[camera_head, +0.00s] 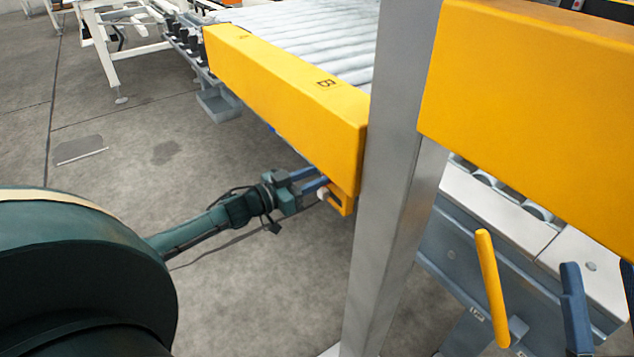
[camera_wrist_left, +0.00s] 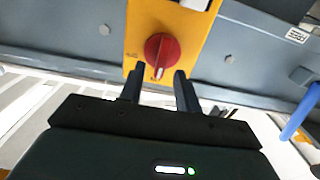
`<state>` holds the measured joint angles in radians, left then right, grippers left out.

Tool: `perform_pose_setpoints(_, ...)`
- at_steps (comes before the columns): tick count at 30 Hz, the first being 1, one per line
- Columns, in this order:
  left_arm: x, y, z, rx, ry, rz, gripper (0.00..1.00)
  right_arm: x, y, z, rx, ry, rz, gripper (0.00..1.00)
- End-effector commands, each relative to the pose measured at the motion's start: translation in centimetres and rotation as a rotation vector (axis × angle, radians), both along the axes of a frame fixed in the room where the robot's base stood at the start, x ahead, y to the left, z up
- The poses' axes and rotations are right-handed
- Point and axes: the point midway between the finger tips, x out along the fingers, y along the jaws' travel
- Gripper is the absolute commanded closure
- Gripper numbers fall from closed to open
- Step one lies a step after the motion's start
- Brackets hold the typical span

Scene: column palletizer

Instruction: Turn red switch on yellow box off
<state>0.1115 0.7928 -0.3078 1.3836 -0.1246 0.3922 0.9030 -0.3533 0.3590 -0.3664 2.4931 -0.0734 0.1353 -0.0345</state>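The red switch (camera_wrist_left: 161,51) is a round knob with a pale mark pointing down in the left wrist view. It sits on the yellow box (camera_wrist_left: 202,47), a narrow yellow plate. In the head view, part of the yellow box (camera_head: 341,203) shows under the end of the yellow beam, and the red knob cannot be made out there. My left gripper (camera_head: 318,184) reaches the box from the left. In the left wrist view its two fingers (camera_wrist_left: 157,85) are apart, just below the knob, with nothing between them. Whether they touch the knob cannot be told. My right gripper is not in view.
A grey upright post (camera_head: 388,190) stands right of the yellow box. A yellow beam (camera_head: 290,95) runs above my left gripper, beside a roller conveyor (camera_head: 315,35). A yellow lever (camera_head: 491,285) and a blue lever (camera_head: 575,305) are at right. The floor at left is open.

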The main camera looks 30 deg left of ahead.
Motion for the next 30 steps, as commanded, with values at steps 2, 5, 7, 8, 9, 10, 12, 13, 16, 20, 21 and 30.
perform_pose_setpoints(2,0.78,-0.30,-0.07,-0.001,-0.002,0.000,0.67,-0.06,-0.04,0.27,-0.003,-0.035,0.000,0.64)
perform_pose_setpoints(5,1.27,-0.52,-0.05,-0.001,0.000,0.001,0.67,-0.12,-0.07,0.61,-0.007,-0.058,0.000,0.64)
perform_pose_setpoints(7,1.44,-0.58,0.01,-0.001,0.000,0.001,0.67,-0.14,-0.07,0.77,-0.007,-0.066,0.000,0.64)
perform_pose_setpoints(8,1.46,-0.60,0.01,-0.001,0.000,0.001,0.67,-0.15,-0.07,0.82,-0.007,-0.068,0.001,0.64)
perform_pose_setpoints(9,1.48,-0.61,0.02,-0.001,0.000,0.001,0.67,-0.16,-0.07,0.86,-0.008,-0.069,0.001,0.64)
perform_pose_setpoints(10,1.48,-0.61,0.02,-0.001,0.001,0.001,0.67,-0.16,-0.08,0.87,-0.007,-0.070,0.001,0.64)
perform_pose_setpoints(12,1.47,-0.62,0.03,-0.001,0.001,0.001,0.67,-0.16,-0.08,0.89,-0.008,-0.069,0.001,0.64)
perform_pose_setpoints(13,1.45,-0.62,0.02,-0.001,0.001,0.001,0.67,-0.16,-0.08,0.89,-0.008,-0.069,0.001,0.64)
perform_pose_setpoints(16,1.45,-0.62,0.02,-0.001,0.001,0.000,0.71,-0.16,-0.08,0.89,-0.008,-0.069,0.001,0.64)
perform_pose_setpoints(20,1.44,-0.63,0.02,-0.001,0.000,0.000,0.82,-0.16,-0.08,0.90,-0.007,-0.069,0.001,0.64)
perform_pose_setpoints(21,1.44,-0.63,0.02,-0.001,0.000,0.000,0.85,-0.16,-0.08,0.89,-0.007,-0.069,0.001,0.64)
perform_pose_setpoints(30,1.43,-0.63,0.01,-0.001,0.000,0.000,1.00,-0.16,-0.07,0.88,-0.007,-0.069,0.001,0.64)
